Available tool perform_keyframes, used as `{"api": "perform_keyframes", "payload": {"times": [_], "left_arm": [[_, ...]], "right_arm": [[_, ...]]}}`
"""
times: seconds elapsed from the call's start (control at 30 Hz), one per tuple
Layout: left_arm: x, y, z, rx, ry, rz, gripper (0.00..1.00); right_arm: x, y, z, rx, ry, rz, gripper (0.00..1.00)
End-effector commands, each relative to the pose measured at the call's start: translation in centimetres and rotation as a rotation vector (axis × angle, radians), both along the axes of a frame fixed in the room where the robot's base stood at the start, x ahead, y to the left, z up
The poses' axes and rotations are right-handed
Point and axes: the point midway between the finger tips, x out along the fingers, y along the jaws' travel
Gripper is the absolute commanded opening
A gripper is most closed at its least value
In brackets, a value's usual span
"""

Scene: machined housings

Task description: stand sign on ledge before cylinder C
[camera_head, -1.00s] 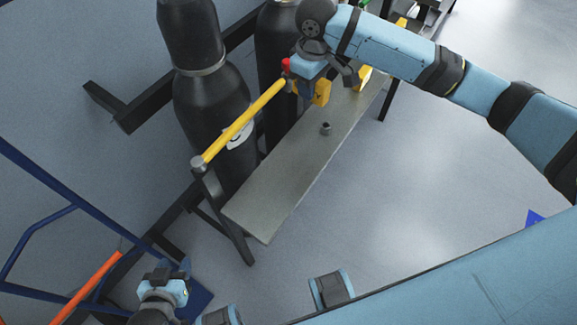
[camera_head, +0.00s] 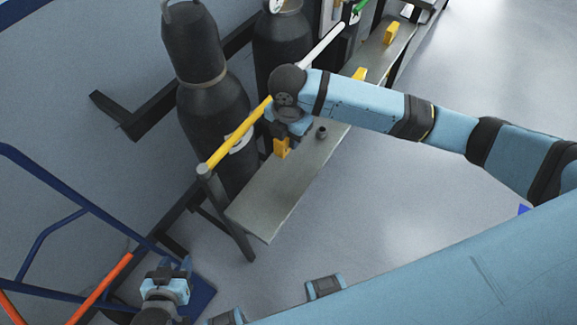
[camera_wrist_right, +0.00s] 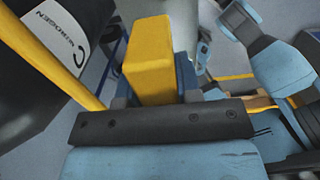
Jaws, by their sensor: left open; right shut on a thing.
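My right gripper (camera_head: 284,135) is shut on a yellow sign (camera_head: 281,148), a block that also shows in the right wrist view (camera_wrist_right: 150,62). The sign is at the ledge (camera_head: 268,202), a grey plank, near its back edge; I cannot tell whether it touches. Cylinder C (camera_head: 205,118) is the dark bottle at the near end, left of the gripper. Its white label reads NITROGEN C in the right wrist view (camera_wrist_right: 62,32); the yellow rail partly covers it in the head view. My left gripper (camera_head: 174,268) is open and empty, low at the left.
A yellow rail (camera_head: 228,146) runs between the cylinders and the ledge. A second dark cylinder (camera_head: 280,45) stands behind. A small dark knob (camera_head: 321,132) and more yellow blocks (camera_head: 391,33) are on the ledge. The ledge's near end is bare. A blue trolley frame (camera_head: 80,205) stands left.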

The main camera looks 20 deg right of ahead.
Motion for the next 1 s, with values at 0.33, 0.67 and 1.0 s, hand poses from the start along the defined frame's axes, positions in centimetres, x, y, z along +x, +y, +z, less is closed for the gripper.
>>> {"api": "perform_keyframes", "payload": {"times": [0.33,0.67,1.0], "left_arm": [[0.2,0.0,0.5,-0.002,-0.009,0.001,0.44],[0.2,0.1,0.4,-0.002,-0.008,0.001,0.44],[0.1,0.1,0.0,0.000,-0.002,0.001,0.44]], "right_arm": [[-0.1,0.0,-8.7,0.000,0.002,-0.002,0.07],[0.0,0.0,-11.6,-0.001,0.001,-0.002,0.07],[0.0,0.0,-14.5,0.000,-0.001,-0.001,0.07]]}}
